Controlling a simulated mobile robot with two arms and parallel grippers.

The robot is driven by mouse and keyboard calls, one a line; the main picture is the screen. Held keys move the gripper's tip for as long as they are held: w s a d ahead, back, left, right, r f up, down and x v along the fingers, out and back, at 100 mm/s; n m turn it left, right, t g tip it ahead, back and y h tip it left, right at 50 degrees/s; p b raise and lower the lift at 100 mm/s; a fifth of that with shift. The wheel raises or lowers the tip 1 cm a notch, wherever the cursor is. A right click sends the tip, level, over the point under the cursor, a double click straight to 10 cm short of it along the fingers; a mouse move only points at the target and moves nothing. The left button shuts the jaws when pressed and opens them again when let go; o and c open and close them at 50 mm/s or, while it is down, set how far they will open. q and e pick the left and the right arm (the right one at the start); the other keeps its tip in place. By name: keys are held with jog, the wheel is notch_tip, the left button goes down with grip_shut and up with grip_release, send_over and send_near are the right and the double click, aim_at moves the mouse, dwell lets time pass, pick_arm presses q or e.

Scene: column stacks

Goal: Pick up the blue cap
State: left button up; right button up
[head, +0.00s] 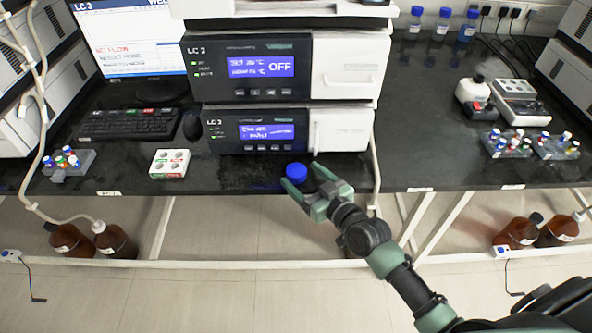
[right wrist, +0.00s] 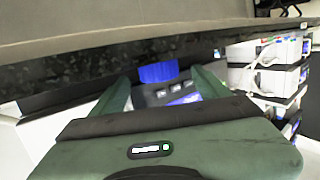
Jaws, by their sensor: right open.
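The blue cap (head: 296,172) is on the black bench near its front edge, below the lower LC unit. My right gripper (head: 304,183) is open at the bench edge, with its green fingers beside the cap. In the right wrist view the blue cap (right wrist: 158,73) shows between the two open fingertips of my right gripper (right wrist: 165,80). I cannot tell whether the fingers touch it. My left gripper is in neither view.
Two stacked LC units (head: 250,128) stand just behind the cap. A white button box (head: 169,163), a mouse (head: 193,124) and a keyboard (head: 128,123) lie to the left. Vial racks (head: 508,146) stand on the right bench. Brown bottles (head: 115,240) stand on the floor.

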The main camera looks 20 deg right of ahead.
aim_at(297, 170)
jog(key=x, duration=0.3)
jog(key=shift+w+a, duration=0.1)
jog(key=shift+w, duration=0.25)
jog(key=shift+c, duration=0.4)
jog(key=c, duration=1.3)
jog(key=shift+s+r, duration=0.1)
jog(key=r, duration=0.4)
jog(key=r+p, duration=0.1)
jog(key=r, duration=0.2)
jog(key=shift+s+a, duration=0.1)
jog(key=shift+s, duration=0.25)
jog(key=s+a, duration=0.1)
jog(key=s, duration=0.4)
jog(key=s+a, duration=0.2)
jog(key=s, duration=0.4)
jog(key=s+a, duration=0.2)
jog(key=s, duration=0.4)
jog(key=shift+s+f+b, duration=0.1)
jog(key=shift+s+b, duration=0.1)
jog(key=shift+b, duration=0.2)
jog(key=shift+s+a, duration=0.15)
jog(key=shift+s, duration=0.4)
